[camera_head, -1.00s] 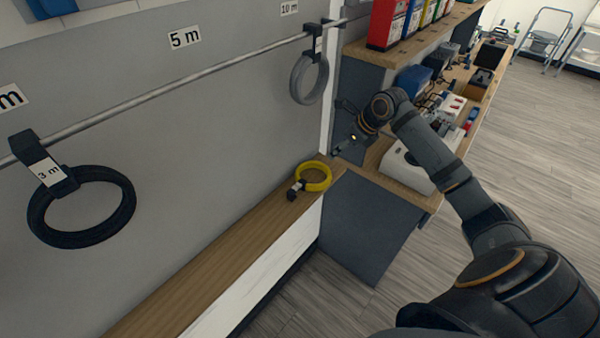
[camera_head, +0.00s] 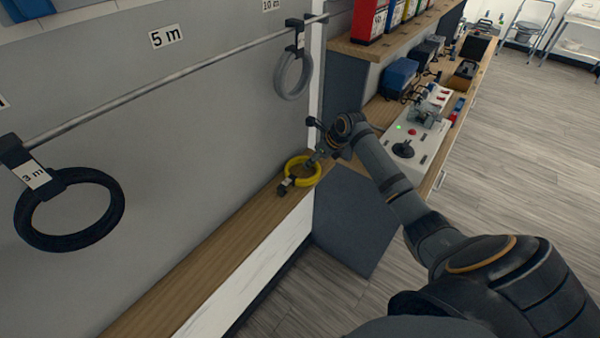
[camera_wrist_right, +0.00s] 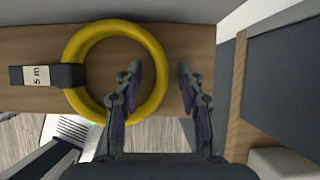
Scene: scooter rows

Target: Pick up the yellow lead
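The yellow lead (camera_head: 303,170) is a coiled ring lying on the wooden ledge, with a dark clip and a white tag. In the right wrist view the yellow lead (camera_wrist_right: 158,58) is large, and its tag (camera_wrist_right: 38,76) reads "5 m". My right gripper (camera_head: 318,158) is at the right side of the ring. In the right wrist view my right gripper (camera_wrist_right: 160,74) is open. One finger is over the ring's inside and the other is outside it, with the ring's right side between them. I cannot tell the height of the fingertips. My left gripper is not in view.
A black coil (camera_head: 70,210) tagged 3 m and a grey coil (camera_head: 293,76) hang from a rail (camera_head: 190,71) on the grey wall. A workbench with a control box (camera_head: 420,145), a blue box (camera_head: 401,76) and binders (camera_head: 370,18) stands at the right.

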